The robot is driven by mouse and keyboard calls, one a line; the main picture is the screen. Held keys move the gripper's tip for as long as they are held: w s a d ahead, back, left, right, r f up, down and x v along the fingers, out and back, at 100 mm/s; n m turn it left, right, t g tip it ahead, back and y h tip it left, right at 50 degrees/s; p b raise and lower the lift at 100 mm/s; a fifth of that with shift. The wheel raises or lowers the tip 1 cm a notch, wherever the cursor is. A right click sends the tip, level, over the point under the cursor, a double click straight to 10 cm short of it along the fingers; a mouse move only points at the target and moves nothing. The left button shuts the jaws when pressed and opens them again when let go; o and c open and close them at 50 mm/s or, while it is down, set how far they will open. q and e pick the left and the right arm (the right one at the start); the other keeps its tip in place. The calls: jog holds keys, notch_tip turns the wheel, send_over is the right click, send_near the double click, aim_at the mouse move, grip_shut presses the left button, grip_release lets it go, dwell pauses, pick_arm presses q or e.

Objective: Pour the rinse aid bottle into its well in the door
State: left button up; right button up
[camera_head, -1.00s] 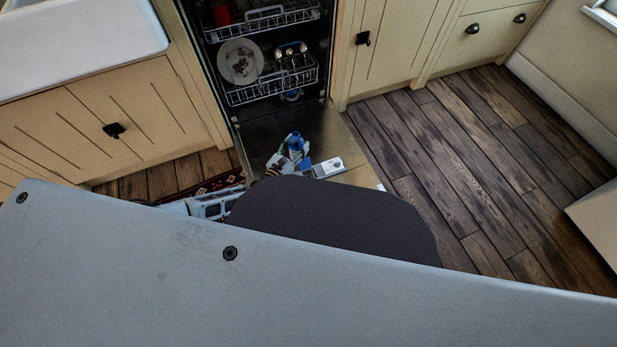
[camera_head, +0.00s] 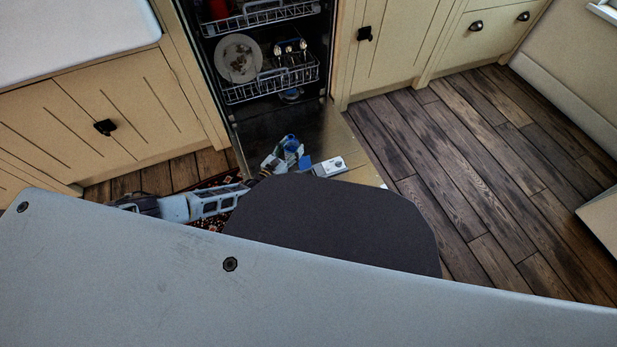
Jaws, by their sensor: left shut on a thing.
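The dishwasher door (camera_head: 330,135) is folded down flat. On it sits a pale dispenser panel (camera_head: 328,167) with a blue flap on its left side; the well itself is too small to make out. My left gripper (camera_head: 284,158) is over the door, just left of the dispenser, shut on the small blue-and-white rinse aid bottle (camera_head: 291,145). The bottle looks tilted, with its blue part toward the top. Whether liquid runs from it cannot be seen. My right gripper is not in view.
The lower rack (camera_head: 270,88) with a dirty plate (camera_head: 239,60) and cutlery stands inside the dishwasher. A patterned rug (camera_head: 212,222) lies under my left arm. Wooden floor (camera_head: 470,170) on the right is clear. My own body hides the foreground.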

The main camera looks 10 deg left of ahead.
aim_at(289, 149)
pick_arm(q)
jog(key=shift+w+a+f+b, duration=0.25)
jog(key=shift+a+f+b, duration=0.05)
jog(key=shift+f+b, duration=0.25)
jog(key=shift+w+a+f+b, duration=0.25)
jog(key=shift+f+b, duration=0.15)
jog(key=shift+f, duration=0.15)
jog(key=shift+w+a+f+h+b, duration=0.2)
jog(key=shift+a+f+h+b, duration=0.1)
jog(key=shift+f+b, duration=0.15)
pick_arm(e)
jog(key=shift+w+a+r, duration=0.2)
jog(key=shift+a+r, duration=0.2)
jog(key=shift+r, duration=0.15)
pick_arm(q)
jog(key=shift+m, duration=0.5)
